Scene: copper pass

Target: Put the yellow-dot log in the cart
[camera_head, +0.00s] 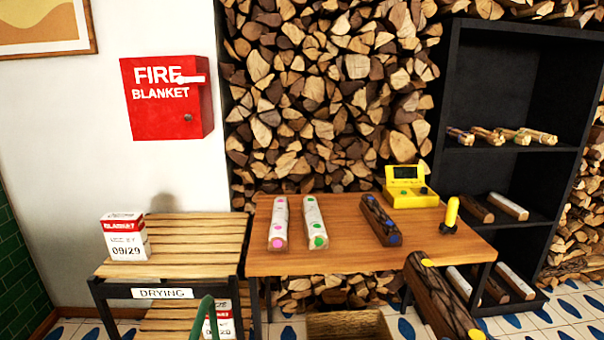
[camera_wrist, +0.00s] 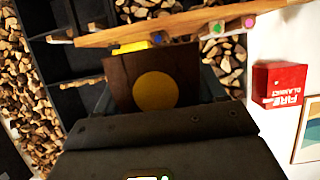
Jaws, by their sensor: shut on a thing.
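The yellow-dot log (camera_wrist: 124,78) is dark brown, with a large yellow dot on the end facing the wrist camera. My gripper (camera_wrist: 160,108) is shut on it. In the head view the log (camera_head: 437,293) hangs tilted at the lower right, in front of the table, with yellow dots at both ends; my gripper is not visible there. An open wooden box (camera_head: 347,324) at the bottom edge, cut off by the frame, may be the cart. A green curved handle (camera_head: 207,314) rises left of it; whether they join is hidden.
The wooden table (camera_head: 350,262) holds pink-dot (camera_head: 278,222), green-dot (camera_head: 315,222) and blue-dot (camera_head: 380,220) logs and a yellow device (camera_head: 410,194). A drying rack (camera_head: 190,262) stands left. A black shelf (camera_head: 455,90) stands right.

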